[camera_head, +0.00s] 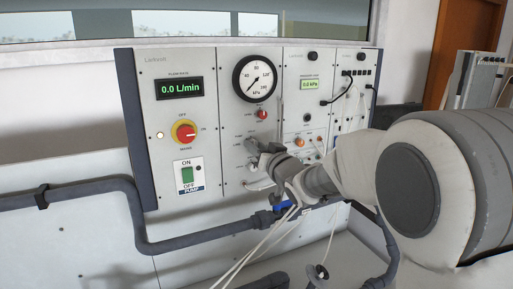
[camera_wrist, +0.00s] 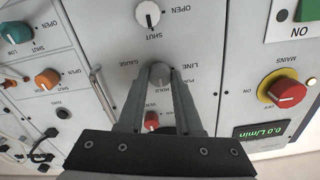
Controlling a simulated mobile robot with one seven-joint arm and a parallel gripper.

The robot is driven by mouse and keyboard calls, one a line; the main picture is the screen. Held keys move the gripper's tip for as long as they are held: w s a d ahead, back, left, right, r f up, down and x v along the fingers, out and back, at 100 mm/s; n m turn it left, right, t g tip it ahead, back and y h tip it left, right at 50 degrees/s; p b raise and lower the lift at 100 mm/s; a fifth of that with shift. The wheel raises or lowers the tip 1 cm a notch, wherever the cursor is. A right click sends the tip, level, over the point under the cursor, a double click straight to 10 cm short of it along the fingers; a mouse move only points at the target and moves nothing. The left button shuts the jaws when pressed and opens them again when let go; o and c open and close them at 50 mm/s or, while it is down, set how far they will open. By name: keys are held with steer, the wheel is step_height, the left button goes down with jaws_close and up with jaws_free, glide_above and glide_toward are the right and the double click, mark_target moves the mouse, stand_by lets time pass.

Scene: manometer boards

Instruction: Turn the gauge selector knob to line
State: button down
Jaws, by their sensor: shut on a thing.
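The gauge selector knob (camera_wrist: 160,74) is a small grey round knob in the wrist view. Which mark the knob points to cannot be made out. In the head view my gripper (camera_head: 257,150) reaches the panel below the round dial, and it hides most of the knob.
A round dial gauge (camera_head: 255,79) sits above a red knob (camera_head: 262,114), which also shows between my fingers in the wrist view (camera_wrist: 152,120). The red-and-yellow mains switch (camera_head: 185,131) is to the left. A metal handle (camera_wrist: 103,92) stands close beside my fingers. Pipes (camera_head: 155,245) run in front below.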

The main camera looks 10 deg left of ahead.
steer(key=shift+f+b, duration=0.1)
steer(key=shift+b, duration=0.35)
steer(key=n+b, duration=1.4)
steer(key=n, duration=0.3)
steer(key=shift+n, duration=0.4)
steer(key=c, duration=0.6)
jaws_free()
